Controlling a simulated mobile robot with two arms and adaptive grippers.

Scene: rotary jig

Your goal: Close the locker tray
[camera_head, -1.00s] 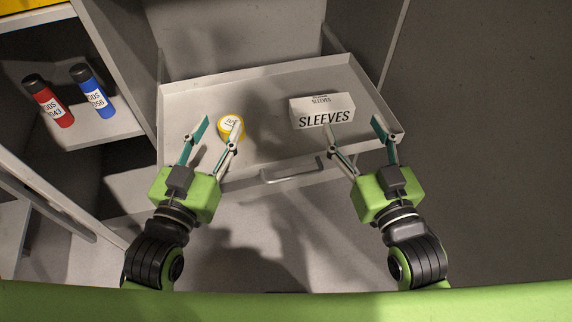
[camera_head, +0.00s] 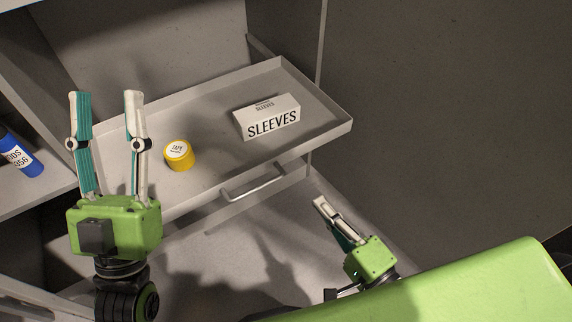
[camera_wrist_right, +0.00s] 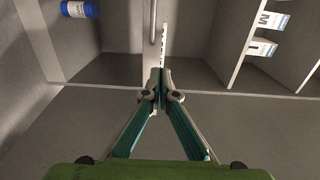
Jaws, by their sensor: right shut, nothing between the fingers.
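The locker tray (camera_head: 214,126) is a grey shallow drawer, pulled out of the cabinet. Its bar handle (camera_head: 252,188) is on the front face and also shows in the right wrist view (camera_wrist_right: 153,22). A yellow tape roll (camera_head: 179,155) and a white SLEEVES box (camera_head: 267,117) sit inside the tray. My left gripper (camera_head: 106,96) is open and empty, fingers upward, in front of the tray's left end. My right gripper (camera_head: 320,202) is shut and empty, to the right of the handle and apart from it in the head view. It also shows in the right wrist view (camera_wrist_right: 160,72).
The cabinet's side walls flank the tray. A dark, bare area (camera_head: 440,110) lies to the right. The right wrist view shows labelled white items (camera_wrist_right: 270,21) in another compartment.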

